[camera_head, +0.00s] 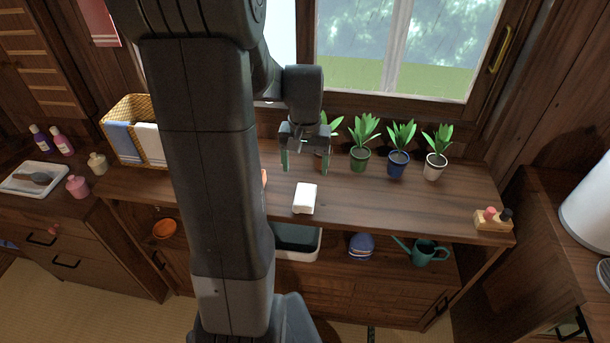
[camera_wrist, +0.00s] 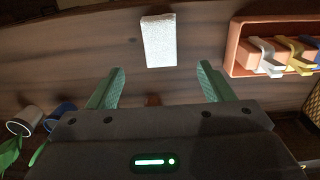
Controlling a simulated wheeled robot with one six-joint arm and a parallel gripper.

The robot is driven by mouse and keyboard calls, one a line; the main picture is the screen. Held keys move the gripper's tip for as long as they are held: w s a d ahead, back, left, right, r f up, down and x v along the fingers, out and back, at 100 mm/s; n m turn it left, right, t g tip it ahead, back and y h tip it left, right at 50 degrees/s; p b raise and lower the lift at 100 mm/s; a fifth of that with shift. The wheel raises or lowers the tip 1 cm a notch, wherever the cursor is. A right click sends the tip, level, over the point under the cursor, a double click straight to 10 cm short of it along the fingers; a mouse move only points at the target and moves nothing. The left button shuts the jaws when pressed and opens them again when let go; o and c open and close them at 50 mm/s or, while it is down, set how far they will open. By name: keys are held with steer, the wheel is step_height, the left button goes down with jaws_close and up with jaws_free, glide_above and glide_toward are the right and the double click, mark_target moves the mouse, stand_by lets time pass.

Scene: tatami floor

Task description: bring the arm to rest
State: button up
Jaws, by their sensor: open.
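My gripper (camera_head: 305,165) is open and empty above the wooden counter (camera_head: 385,205), pointing down. In the wrist view its two green fingers (camera_wrist: 160,88) stand wide apart with nothing between them. A white block (camera_head: 304,198) lies on the counter just in front of the gripper. It also shows in the wrist view (camera_wrist: 159,40), beyond the fingertips and apart from them. My arm hides part of the counter's left side in the head view.
Potted plants (camera_head: 361,158) stand along the window side, one partly behind my gripper. A wicker basket (camera_head: 128,112) with towels stands left. An orange tray (camera_wrist: 240,50) holds coloured items. A small wooden holder (camera_head: 491,222) sits at the right end. The counter's right middle is clear.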

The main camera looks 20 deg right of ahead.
mark_target(305, 194)
steer(key=shift+r, duration=0.35)
step_height(305, 194, down, 13)
steer(key=shift+r+b, duration=0.15)
steer(key=shift+b, duration=0.3)
step_height(305, 194, up, 2)
steer(key=shift+r, duration=0.85)
